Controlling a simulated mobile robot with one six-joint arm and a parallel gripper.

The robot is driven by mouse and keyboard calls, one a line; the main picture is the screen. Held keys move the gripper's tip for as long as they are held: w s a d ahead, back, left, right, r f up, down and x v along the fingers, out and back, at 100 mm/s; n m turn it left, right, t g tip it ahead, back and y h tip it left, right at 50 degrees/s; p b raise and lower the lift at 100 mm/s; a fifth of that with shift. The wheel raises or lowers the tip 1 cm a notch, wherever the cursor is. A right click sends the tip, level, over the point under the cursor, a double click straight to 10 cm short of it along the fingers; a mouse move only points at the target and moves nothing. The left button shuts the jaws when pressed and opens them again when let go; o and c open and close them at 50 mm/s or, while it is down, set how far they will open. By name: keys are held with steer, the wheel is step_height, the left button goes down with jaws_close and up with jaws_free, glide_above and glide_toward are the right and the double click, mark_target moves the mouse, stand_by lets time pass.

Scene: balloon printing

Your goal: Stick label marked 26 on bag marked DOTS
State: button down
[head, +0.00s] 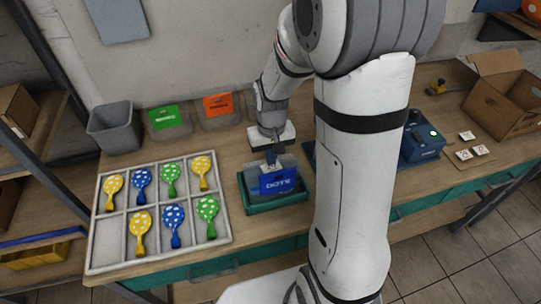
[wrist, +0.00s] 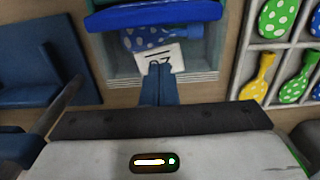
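The bag marked DOTS (head: 278,181) stands in a green tray (head: 262,208) on the bench, its blue DOTS panel facing the front. In the wrist view the clear bag (wrist: 122,62) has a blue top band and a blue white-dotted balloon (wrist: 160,38) inside. My gripper (wrist: 158,70) has its blue fingers close together on a small white label (wrist: 165,56). The label overlaps the clear bag in this view; I cannot tell whether it touches it. Its dark print is partly covered by the fingers and unreadable. In the head view my gripper (head: 271,158) is just behind the bag.
A white divided tray (head: 95,255) of dotted balloons lies left of the bag. Bins (head: 115,128) stand along the wall. Right of my arm are a blue printer (head: 424,142), three white labels (head: 466,135) and a cardboard box (head: 500,105).

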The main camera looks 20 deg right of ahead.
steer(key=shift+s+f+b, duration=0.1)
steer(key=shift+f+b, duration=0.7)
steer(key=shift+f, duration=0.15)
stand_by(1.5)
steer(key=shift+r, duration=0.1)
steer(key=shift+r+p, duration=2.5)
steer(key=shift+r, duration=1)
steer(key=s+r+t+b, duration=0.3)
steer(key=s+r, duration=0.7)
steer(key=s, duration=0.4)
steer(key=shift+s+b, duration=0.25)
steer(key=shift+b, duration=0.15)
